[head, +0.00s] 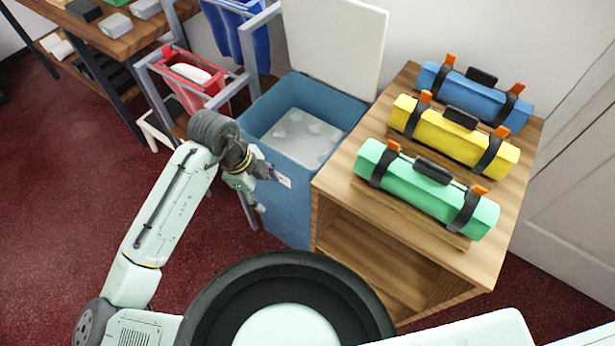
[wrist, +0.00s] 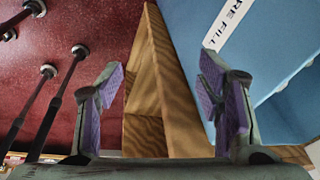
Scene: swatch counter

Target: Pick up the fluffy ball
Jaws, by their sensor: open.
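I cannot make out a fluffy ball in either view. My gripper (head: 268,190) is in front of the blue open-lidded box (head: 286,195), at its left side in the head view. In the wrist view my gripper (wrist: 163,75) has its two purple-padded fingers wide apart, with nothing between them. The blue box also shows in the wrist view (wrist: 265,45), at the right, with a white label strip. Pale rounded lumps (head: 305,135) lie inside the box; they are too indistinct to name.
A wooden cabinet (head: 330,200) stands right of the box. It bears green (head: 400,195), yellow (head: 460,135) and blue (head: 480,95) strapped rolls. A rack with a red bin (head: 190,85) and a blue bin (head: 235,35) stands behind my arm. Red carpet is clear at left.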

